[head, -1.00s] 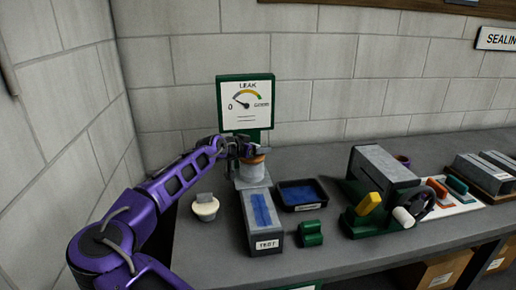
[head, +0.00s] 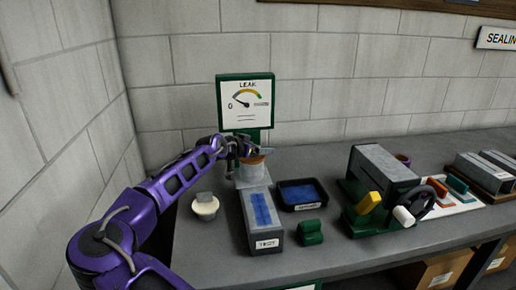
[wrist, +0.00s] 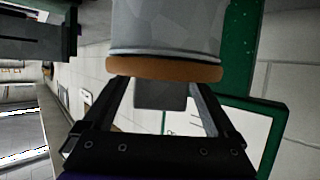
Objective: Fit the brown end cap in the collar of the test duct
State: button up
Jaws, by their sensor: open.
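The test duct (head: 262,228) is a grey box with blue strips and a TEST label on the bench. Its round grey collar (head: 250,173) stands at the back end and also shows in the wrist view (wrist: 165,35). The brown end cap (head: 253,159) sits on the collar's mouth; in the wrist view its brown rim (wrist: 165,69) lies against the collar with no clear gap. How deep it sits is hidden. My gripper (head: 252,151) is open at the cap. In the wrist view the cap's grey tab (wrist: 160,95) stands between the parted fingers, with space on both sides.
A leak gauge (head: 245,102) stands behind the collar, its needle toward 0. A cream cap with a grey tab (head: 205,206) lies left of the duct. A black tray (head: 302,194), a green block (head: 310,232) and a green-based machine (head: 385,185) stand to the right.

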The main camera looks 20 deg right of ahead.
jog(key=v, duration=1.2)
jog(key=shift+b, duration=0.4)
jog(key=shift+a+r, duration=0.1)
jog(key=shift+r, duration=0.05)
